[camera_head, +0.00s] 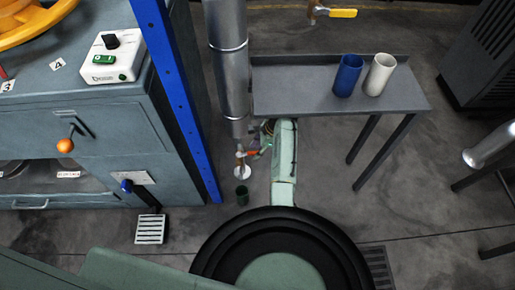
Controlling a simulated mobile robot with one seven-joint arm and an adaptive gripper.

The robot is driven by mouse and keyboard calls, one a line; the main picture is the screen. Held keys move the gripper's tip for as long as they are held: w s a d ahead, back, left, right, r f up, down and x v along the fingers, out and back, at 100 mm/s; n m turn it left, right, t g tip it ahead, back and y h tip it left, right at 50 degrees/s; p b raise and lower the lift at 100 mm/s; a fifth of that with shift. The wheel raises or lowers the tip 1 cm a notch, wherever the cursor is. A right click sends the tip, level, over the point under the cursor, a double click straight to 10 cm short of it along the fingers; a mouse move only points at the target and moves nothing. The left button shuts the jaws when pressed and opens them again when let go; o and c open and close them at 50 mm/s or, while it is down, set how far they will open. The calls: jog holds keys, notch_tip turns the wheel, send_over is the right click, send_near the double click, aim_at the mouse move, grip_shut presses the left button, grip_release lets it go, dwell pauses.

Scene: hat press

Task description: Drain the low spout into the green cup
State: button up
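A small dark green cup (242,195) is upright near the floor, below the lower end of a vertical grey pipe (229,75). Narrow fittings (240,151) hang under the pipe, with a small pale round piece (242,172) just above the cup. These seem to be the low spout; the detail is too small to be sure. A small orange-red piece (251,154) shows beside the fittings. My pale green arm reaches up from below, and my gripper (258,149) is close to the right of the fittings. Its fingers are too small to read, and contact is unclear.
A grey table (300,90) behind my arm holds a blue cup (348,75) and a white cup (380,74). A blue post (178,90) and the press cabinet (95,135) stand left. A yellow-handled tap (335,13) is at the top.

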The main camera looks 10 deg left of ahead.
jog(key=shift+c, duration=0.2)
grip_shut()
dwell(0.3)
dwell(0.4)
